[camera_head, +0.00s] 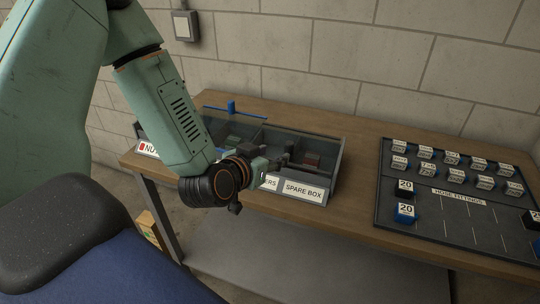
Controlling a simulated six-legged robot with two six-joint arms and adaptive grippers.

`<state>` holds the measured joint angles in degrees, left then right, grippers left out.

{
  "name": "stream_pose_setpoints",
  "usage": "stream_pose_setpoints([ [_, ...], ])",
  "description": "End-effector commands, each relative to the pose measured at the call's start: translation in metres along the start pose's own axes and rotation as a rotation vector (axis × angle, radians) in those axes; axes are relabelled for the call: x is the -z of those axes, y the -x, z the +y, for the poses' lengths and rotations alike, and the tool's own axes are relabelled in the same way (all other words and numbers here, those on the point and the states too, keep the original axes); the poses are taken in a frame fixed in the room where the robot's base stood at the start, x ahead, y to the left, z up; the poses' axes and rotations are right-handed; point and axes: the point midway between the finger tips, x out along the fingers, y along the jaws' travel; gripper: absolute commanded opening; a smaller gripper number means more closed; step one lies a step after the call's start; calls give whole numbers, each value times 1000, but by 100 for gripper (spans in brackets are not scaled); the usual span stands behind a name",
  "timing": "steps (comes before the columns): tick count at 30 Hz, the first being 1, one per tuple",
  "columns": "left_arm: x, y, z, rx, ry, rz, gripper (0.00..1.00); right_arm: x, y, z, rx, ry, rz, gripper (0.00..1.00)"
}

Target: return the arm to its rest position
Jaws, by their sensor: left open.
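My left arm comes in from the left as a large green arm. Its black wrist hangs in front of the divided bin box on the bench. My left gripper (284,158) is open over the box's right part, near a small dark red piece; I cannot tell whether it touches anything. Part of the gripper is hidden behind the wrist. My right gripper is not in view.
The divided box (335,165) has labels, one reading SPARE BOX (303,191). A dark hose fittings board (460,215) with several labelled blocks lies on the right of the wooden bench (355,205). A block wall stands behind. Bare wood lies between box and board.

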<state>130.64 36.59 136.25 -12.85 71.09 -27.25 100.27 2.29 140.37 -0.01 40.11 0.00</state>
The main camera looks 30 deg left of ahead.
Motion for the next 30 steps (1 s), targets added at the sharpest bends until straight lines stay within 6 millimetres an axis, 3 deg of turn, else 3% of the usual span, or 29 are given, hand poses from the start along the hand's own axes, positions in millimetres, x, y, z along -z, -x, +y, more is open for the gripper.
stream_pose_setpoints([
  [13,-1,0,0,-2,15,-3,47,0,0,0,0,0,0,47],
  [17,-22,2,6,-20,123,-100,47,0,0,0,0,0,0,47],
  [23,-126,18,35,-47,217,-420,47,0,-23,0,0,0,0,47],
  [30,-272,67,55,-19,185,-803,47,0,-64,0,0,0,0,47],
])
